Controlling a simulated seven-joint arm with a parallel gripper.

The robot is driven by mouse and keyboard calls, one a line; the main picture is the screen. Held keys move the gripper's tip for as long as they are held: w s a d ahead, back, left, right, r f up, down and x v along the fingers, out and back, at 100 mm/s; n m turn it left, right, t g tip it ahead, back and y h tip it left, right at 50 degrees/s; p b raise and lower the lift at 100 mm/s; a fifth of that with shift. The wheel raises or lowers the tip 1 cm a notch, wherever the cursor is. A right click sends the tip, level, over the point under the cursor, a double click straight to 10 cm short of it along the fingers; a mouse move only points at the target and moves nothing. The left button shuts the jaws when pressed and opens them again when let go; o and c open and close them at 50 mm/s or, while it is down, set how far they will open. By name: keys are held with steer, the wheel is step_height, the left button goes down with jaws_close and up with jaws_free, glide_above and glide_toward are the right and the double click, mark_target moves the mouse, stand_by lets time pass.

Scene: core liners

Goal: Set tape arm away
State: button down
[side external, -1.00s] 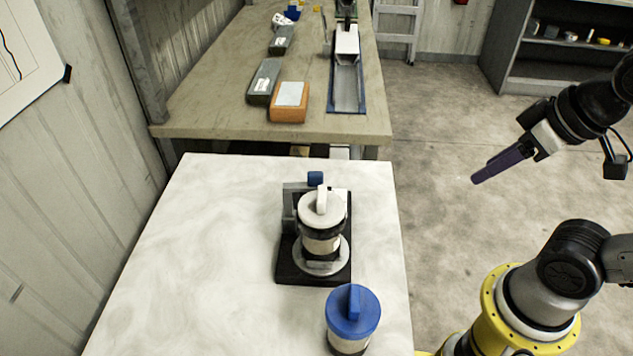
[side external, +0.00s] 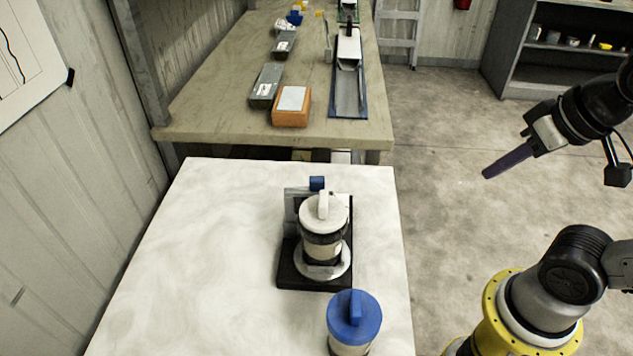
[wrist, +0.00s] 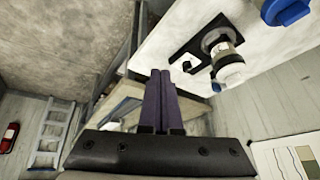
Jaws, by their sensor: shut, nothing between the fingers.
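My gripper (side external: 487,174) is shut and empty, its dark purple fingers pressed together, in the air to the right of the white table. In the wrist view the shut fingers (wrist: 160,76) point toward the table edge. On the table a white-capped cylinder (side external: 324,222) stands upright in a black stand (side external: 290,272) with a grey upright plate and a small blue block (side external: 317,183) at the back. A blue-capped cylinder (side external: 354,318) stands in front. Both show in the wrist view, the white cap (wrist: 229,72) and the blue cap (wrist: 288,10). I cannot tell which part is the tape arm.
The white table (side external: 190,260) is clear on its left. A long bench (side external: 200,125) behind it holds an orange box (side external: 291,107), grey boxes (side external: 266,82) and a blue-edged channel (side external: 348,95). Shelves (side external: 520,65) stand at the back right. The floor between is open.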

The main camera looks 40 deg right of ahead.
steer(key=w+a+r+m+g+h, duration=0.1)
steer(key=w+a+r+m, duration=0.25)
steer(key=w, duration=0.35)
steer(key=w+a+r+m+g+h, duration=0.1)
steer(key=w+a+r+m, duration=0.2)
steer(key=w, duration=0.4)
steer(key=w+a+f, duration=0.2)
steer(key=w+a, duration=0.3)
steer(key=a, duration=0.1)
steer(key=n, duration=0.1)
glide_toward(320, 182)
steer(key=shift+s+a+r+h, duration=0.15)
steer(key=shift+s+a+r, duration=0.25)
steer(key=shift+a+r, duration=0.15)
steer(key=shift+s+a+r+h, duration=0.15)
steer(key=shift+s+a+r, duration=0.2)
steer(key=shift+a+r, duration=0.2)
steer(key=x, duration=1)
steer(key=shift+s, duration=0.15)
